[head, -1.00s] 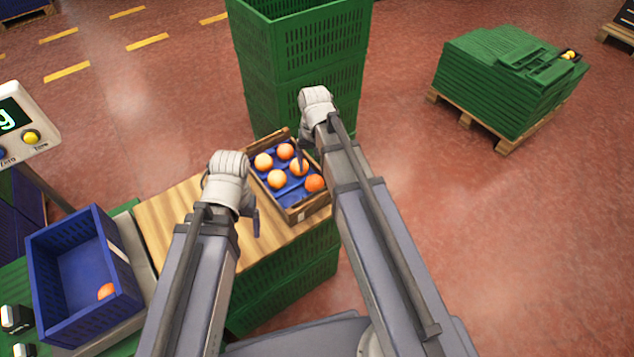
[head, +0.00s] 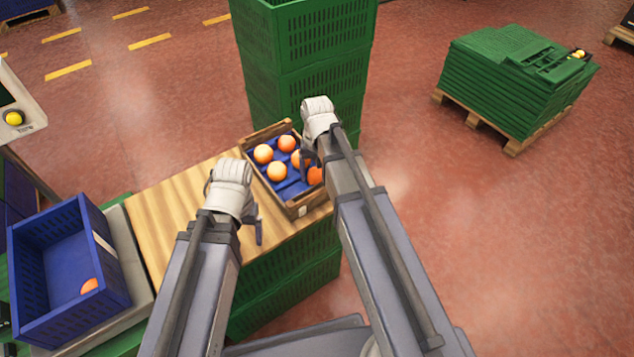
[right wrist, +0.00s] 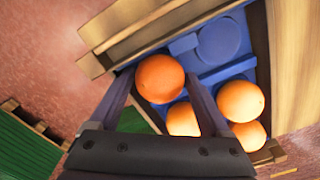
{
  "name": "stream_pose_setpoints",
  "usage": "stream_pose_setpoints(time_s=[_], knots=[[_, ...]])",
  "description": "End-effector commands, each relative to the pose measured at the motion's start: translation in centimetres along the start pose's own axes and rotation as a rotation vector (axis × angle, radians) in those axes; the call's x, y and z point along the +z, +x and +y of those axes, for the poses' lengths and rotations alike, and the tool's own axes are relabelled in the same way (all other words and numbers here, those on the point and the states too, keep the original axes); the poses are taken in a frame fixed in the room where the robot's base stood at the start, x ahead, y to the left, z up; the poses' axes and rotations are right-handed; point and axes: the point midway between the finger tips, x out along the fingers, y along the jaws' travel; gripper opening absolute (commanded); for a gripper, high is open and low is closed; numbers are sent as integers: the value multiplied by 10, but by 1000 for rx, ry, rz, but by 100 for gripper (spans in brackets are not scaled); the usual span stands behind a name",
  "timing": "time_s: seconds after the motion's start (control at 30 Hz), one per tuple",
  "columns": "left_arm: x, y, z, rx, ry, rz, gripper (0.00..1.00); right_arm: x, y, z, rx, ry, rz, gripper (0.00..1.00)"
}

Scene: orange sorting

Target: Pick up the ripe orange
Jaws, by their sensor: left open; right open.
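A wooden crate (head: 304,208) with a blue insert holds several oranges. The deepest-coloured orange (head: 315,175) lies at its near right corner, partly hidden by my right gripper (head: 309,160). In the right wrist view this deep orange fruit (right wrist: 160,78) appears between the tips of my open right fingers; I cannot tell whether they touch it. Paler oranges (right wrist: 241,100) lie beside it, one (right wrist: 183,119) partly behind a finger. My left gripper (head: 257,230) is open and empty over the wooden table, left of the crate.
A blue crate (head: 112,262) with one orange (head: 89,286) stands at the left. Tall stacked green crates (head: 305,60) rise right behind the wooden crate. The wooden tabletop (head: 170,215) between the crates is clear. A pallet of green crates (head: 510,85) stands far right.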

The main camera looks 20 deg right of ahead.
Motion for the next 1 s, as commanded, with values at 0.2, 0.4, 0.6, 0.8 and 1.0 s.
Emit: stream_pose_setpoints(time_s=[0.2, 0.4, 0.6, 0.8, 1.0], knots=[[0, 0, 0, 0, 0, 0, 85, 0, 0, 0, 0, 0, 0, 81], [0, 0, 0, 0, 0, 0, 85, 0, 0, 0, 0, 1, 0, 61], [0, 0, 0, 0, 0, 0, 85, 0, 0, 0, 0, 0, 0, 38], [0, 0, 0, 0, 0, 0, 85, 0, 0, 0, 0, 0, 0, 16], [0, 0, 0, 0, 0, 0, 85, 0, 0, 0, 0, 0, 0, 14]])
